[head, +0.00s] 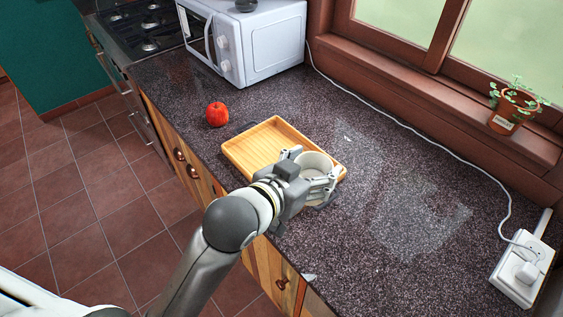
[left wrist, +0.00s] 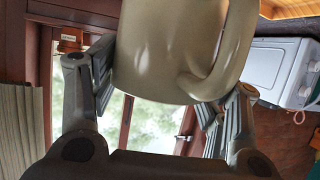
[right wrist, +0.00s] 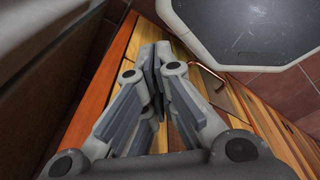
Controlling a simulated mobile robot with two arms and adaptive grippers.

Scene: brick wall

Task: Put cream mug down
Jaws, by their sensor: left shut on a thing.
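The cream mug (head: 317,161) is upright in the head view, its opening up, over the right end of the wooden tray (head: 238,152). My left gripper (head: 312,173) is shut on the mug, with a finger on each side of it. In the left wrist view the mug (left wrist: 150,55) fills the space between the fingers (left wrist: 155,85), and its handle shows at the right. I cannot tell whether the mug's base touches the tray; the gripper hides it. My right gripper (right wrist: 155,65) is shut and empty, in front of the wooden cabinet fronts; it is outside the head view.
A white microwave (head: 262,45) stands at the back. A potted plant (head: 507,118) is on the windowsill. A white socket box (head: 522,272) with a cable is at the right. The counter's middle right is clear.

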